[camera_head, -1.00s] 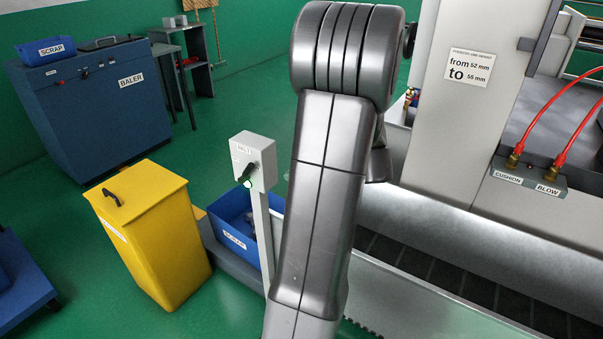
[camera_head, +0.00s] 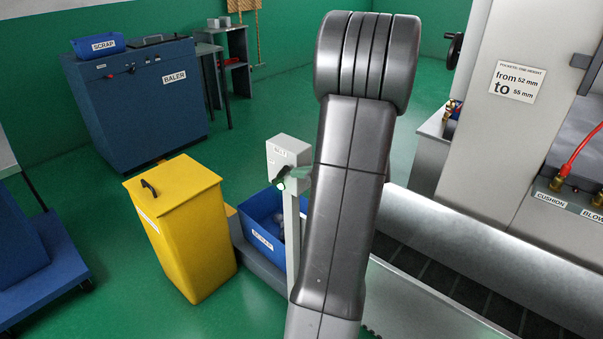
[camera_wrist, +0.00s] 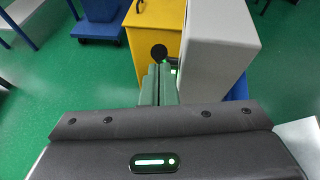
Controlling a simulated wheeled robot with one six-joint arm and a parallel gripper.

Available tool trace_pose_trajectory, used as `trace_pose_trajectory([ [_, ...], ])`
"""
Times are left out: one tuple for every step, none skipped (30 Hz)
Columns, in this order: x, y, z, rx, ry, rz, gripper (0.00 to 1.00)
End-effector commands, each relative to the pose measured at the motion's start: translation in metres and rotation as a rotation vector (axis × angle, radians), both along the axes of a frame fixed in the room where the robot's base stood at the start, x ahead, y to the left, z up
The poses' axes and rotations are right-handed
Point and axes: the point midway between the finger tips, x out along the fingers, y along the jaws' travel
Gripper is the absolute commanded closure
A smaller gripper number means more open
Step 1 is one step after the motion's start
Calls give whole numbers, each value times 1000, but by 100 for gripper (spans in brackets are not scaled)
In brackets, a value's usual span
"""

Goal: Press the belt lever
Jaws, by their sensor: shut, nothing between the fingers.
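The belt control box (camera_head: 288,152) is a pale grey box on a thin post, left of my arm in the head view. Its black lever (camera_head: 284,174) sticks out from the front face, with a green light just below. In the wrist view the box (camera_wrist: 222,50) stands just right of my shut, empty fingers (camera_wrist: 160,72). The lever's round black knob (camera_wrist: 158,52) appears just beyond the fingertips. I cannot tell whether they touch.
A yellow bin (camera_head: 185,225) stands left of the post, and a blue scrap bin (camera_head: 262,222) sits low behind it. The machine with its conveyor (camera_head: 440,245) lies to the right. A blue baler (camera_head: 140,105) is at the back left. Green floor between is clear.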

Motion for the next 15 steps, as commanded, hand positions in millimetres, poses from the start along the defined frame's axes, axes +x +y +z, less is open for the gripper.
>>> trace_pose_trajectory([
  [0, 1, 3, -4, 3, 0, 100],
  [1, 1, 4, -8, 7, 1, 100],
  [1, 2, 6, -15, 14, 2, 100],
  [1, 3, 8, -22, 19, 2, 100],
  [2, 4, 9, -30, 26, 4, 100],
  [2, 5, 11, -41, 34, 3, 100],
  [3, 6, 13, -49, 42, 3, 100],
  [3, 6, 14, -58, 50, 3, 100],
  [4, 7, 15, -70, 57, 3, 100],
  [5, 8, 16, -79, 62, 4, 100],
  [5, 9, 17, -86, 68, 4, 100],
  [6, 10, 18, -96, 74, 3, 100],
  [7, 10, 19, -101, 78, 3, 100],
  [8, 11, 19, -105, 81, 3, 100],
  [9, 13, 20, -108, 83, 3, 100],
])
